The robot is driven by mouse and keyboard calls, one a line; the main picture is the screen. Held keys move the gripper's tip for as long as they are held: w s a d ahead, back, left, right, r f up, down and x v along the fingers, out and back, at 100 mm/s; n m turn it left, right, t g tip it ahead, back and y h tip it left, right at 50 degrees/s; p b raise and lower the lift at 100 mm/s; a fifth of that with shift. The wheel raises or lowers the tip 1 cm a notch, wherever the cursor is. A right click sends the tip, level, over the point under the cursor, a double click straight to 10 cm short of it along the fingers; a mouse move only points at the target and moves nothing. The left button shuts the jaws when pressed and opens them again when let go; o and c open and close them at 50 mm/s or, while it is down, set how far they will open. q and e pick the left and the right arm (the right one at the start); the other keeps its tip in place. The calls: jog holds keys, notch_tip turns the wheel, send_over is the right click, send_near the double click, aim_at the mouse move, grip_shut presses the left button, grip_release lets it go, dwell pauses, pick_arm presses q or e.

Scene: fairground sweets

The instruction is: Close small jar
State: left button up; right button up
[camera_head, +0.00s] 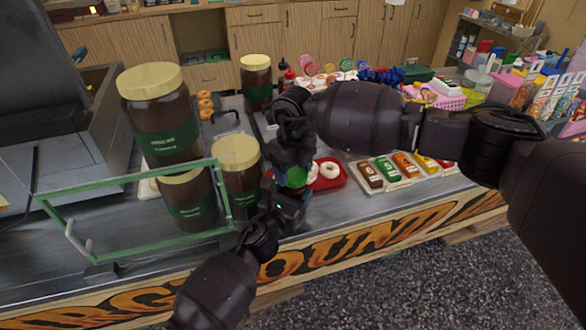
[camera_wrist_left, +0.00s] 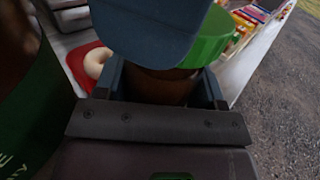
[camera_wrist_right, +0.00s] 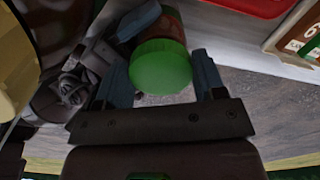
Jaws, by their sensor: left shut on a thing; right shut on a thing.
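The small jar has a brown body (camera_wrist_left: 165,86) and a green lid (camera_wrist_left: 212,38). In the head view the green lid (camera_head: 297,177) shows between my two grippers. My left gripper (camera_head: 288,196) is shut around the jar body from below. My right gripper (camera_head: 291,165) reaches down from above and is shut on the lid. In the right wrist view the lid (camera_wrist_right: 160,66) sits between the blue fingers, in line with the jar body (camera_wrist_right: 166,24). The lid is against the jar's top; whether it is fully seated I cannot tell.
Large brown jars with cream lids (camera_head: 153,82) stand left of my grippers, one very close (camera_head: 238,155). A green frame (camera_head: 140,249) stands in front of them. A red tray (camera_head: 331,183) with doughnuts and a tray of bars (camera_head: 378,186) lie to the right.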

jog(key=shift+f, duration=0.6)
pick_arm(q)
grip_shut()
pick_arm(e)
jog(key=m, duration=0.3)
jog(key=shift+d, duration=0.1)
jog(key=m, duration=0.4)
jog(key=shift+d+m, duration=0.1)
jog(key=shift+m, duration=0.2)
jog(key=m, duration=0.7)
jog(key=shift+d, duration=0.15)
jog(key=m, duration=0.8)
jog(key=shift+s+d, duration=0.1)
jog(key=shift+s, duration=0.05)
jog(key=m, duration=0.7)
jog(key=shift+s+m, duration=0.15)
jog(key=shift+m, duration=0.25)
